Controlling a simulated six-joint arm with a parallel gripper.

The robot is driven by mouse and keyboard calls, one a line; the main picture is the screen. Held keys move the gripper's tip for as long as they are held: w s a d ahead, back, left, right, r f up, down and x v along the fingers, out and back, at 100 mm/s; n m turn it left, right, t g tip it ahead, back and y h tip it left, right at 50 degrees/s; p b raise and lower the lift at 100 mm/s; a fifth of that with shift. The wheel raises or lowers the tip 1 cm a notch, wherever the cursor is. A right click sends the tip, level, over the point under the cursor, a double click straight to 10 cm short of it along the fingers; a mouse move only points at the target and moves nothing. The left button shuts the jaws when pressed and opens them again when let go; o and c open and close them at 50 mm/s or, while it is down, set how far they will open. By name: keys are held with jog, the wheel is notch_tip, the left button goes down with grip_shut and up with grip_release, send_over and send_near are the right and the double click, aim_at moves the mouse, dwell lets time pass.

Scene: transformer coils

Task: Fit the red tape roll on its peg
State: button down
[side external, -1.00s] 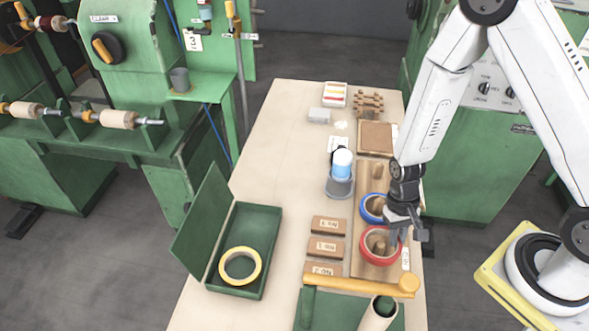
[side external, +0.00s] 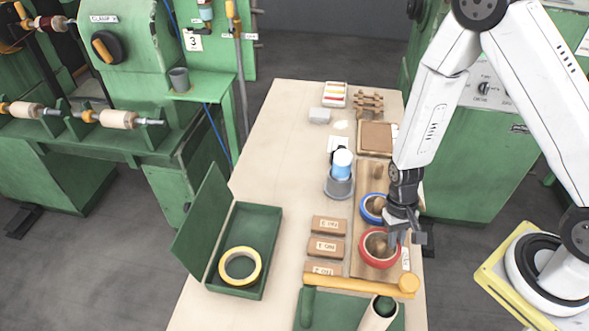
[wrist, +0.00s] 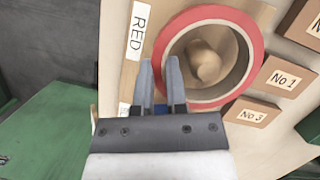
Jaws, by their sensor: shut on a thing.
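The red tape roll (side external: 367,259) is at the near end of the wooden peg board (side external: 362,180); it fills much of the wrist view (wrist: 256,45). Its wooden peg (wrist: 205,62) shows inside the roll's hole, so the roll is around the peg as seen from above. I cannot tell whether the roll rests fully on the board. My gripper (wrist: 160,72) is shut on the roll's wall, one finger inside the hole and one outside. In the side view my gripper (side external: 400,238) is at the roll's right edge. A RED label (wrist: 137,28) lies beside it.
A blue tape roll (side external: 364,213) sits around the neighbouring peg, close behind my gripper. Wooden blocks (side external: 326,247) lie to the left, and a mallet (side external: 350,284) lies in front. A yellow roll (side external: 226,276) is in the green box (side external: 272,232). The table's left middle is clear.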

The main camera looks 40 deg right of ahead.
jog(key=shift+f, duration=1)
jog(key=shift+c, duration=2)
grip_release()
jog(key=shift+r, duration=0.1)
jog(key=shift+v, duration=0.8)
jog(key=shift+c, duration=0.2)
jog(key=shift+o, duration=0.4)
jog(key=shift+a+r, duration=0.15)
jog(key=shift+r, duration=1.1)
jog(key=shift+s+r, duration=0.2)
jog(key=shift+r, duration=2.75)
